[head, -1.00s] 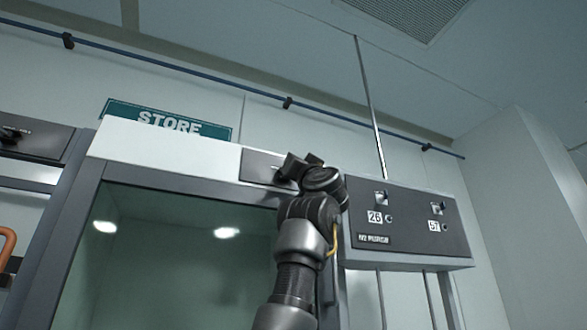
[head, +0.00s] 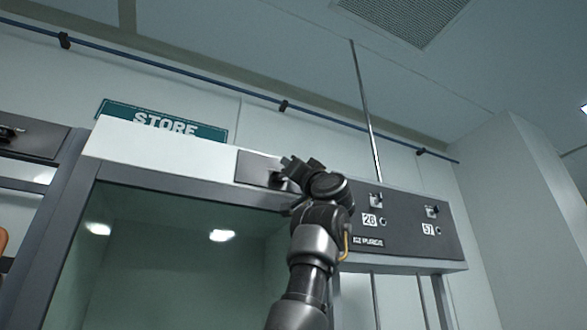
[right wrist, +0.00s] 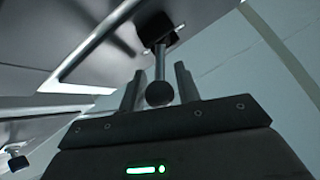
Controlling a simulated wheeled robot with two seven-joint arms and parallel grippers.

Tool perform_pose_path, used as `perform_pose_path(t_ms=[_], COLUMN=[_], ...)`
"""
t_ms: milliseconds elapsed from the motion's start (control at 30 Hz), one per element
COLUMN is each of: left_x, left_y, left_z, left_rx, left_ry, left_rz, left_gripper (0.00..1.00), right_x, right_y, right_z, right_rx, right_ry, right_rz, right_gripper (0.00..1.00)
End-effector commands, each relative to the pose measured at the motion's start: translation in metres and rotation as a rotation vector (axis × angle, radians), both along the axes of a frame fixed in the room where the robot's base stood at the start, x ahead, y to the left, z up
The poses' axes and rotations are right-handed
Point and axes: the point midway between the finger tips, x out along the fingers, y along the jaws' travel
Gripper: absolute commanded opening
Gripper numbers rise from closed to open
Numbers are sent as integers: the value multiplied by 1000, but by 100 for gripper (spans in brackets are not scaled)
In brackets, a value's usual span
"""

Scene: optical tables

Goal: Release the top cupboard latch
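The cupboard (head: 165,147) has a white top panel and a green STORE sign (head: 165,122) above it. A dark latch plate (head: 252,165) sits at the right of that panel. The latch lever (right wrist: 159,62), a rod with a black ball end, shows in the right wrist view, hanging from a dark mount. My right gripper (head: 297,168) is just right of the plate and partly covers it. In the right wrist view my right gripper (right wrist: 158,80) is open, its fingers on either side of the ball. Gaps show; I cannot tell whether either finger touches it. My left gripper is not in view.
A dark control box (head: 412,227) with switches, labelled 26 and 57, is close to the right of my arm. A blue pipe (head: 225,87) runs along the wall above. Another cabinet (head: 35,138) stands at the left.

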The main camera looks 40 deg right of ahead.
Motion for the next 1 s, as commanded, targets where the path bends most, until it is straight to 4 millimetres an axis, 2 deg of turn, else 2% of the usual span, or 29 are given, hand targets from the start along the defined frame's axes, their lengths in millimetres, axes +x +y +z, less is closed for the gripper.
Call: perform_pose_path(t_ms=[33,100,367,467,800,1000], left_x=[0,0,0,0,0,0], left_y=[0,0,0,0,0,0], left_z=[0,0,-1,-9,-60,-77], left_rx=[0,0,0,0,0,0], left_ry=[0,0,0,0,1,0], left_rz=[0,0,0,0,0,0], left_gripper=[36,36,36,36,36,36], right_x=[0,0,0,-4,-49,-69], right_y=[0,0,0,1,8,12], right_z=[0,0,-2,-8,-56,-73], right_rx=[0,0,-1,0,-1,1], right_ry=[0,0,1,1,-1,0], right_rz=[0,0,-1,-1,-2,-1], right_gripper=[39,46,46,46,46,46])
